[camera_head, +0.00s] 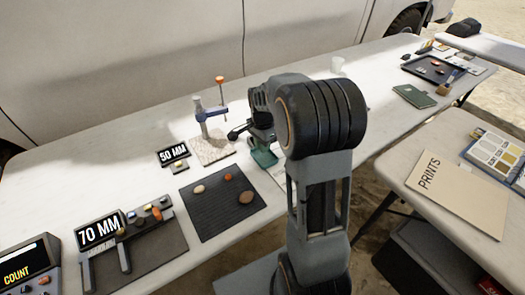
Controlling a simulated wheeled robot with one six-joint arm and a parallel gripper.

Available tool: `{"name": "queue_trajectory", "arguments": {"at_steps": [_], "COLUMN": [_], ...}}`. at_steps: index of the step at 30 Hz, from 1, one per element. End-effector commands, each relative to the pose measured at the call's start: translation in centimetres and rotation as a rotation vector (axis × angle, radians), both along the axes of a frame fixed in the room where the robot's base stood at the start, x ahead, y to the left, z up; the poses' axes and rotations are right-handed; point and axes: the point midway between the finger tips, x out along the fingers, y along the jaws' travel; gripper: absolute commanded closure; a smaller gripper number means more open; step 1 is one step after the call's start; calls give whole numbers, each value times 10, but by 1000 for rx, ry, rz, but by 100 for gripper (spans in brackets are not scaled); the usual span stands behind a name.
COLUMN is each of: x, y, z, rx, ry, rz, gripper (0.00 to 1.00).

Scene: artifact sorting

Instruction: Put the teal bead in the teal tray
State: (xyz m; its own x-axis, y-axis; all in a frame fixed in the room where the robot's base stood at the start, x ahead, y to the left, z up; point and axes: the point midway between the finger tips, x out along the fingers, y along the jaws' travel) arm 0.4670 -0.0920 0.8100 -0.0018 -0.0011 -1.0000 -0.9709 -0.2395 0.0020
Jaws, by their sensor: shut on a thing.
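The teal tray (264,157) is on the long white table, partly covered by my arm. My gripper (262,139) is at the tray, seen small and partly hidden behind my own arm. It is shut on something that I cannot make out. I cannot tell its exact height over the tray. I do not see the teal bead anywhere; it may be hidden at the fingertips.
Left of the tray, a dark ribbed mat (205,222) holds a beige, a red and a brown piece. A clamp stand (203,122), a 50 MM sign (173,154) and a 70 MM sign (101,230) stand nearby. A black tray (408,66) lies far right.

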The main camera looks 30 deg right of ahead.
Motion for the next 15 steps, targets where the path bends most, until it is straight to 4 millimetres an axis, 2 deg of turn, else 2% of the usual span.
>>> {"name": "queue_trajectory", "arguments": {"at_steps": [6, 15], "x": [0, 0], "y": [0, 0], "z": [-29, -31], "rx": [0, 0], "ry": [3, 1], "rz": [0, 0], "gripper": [100, 100]}}
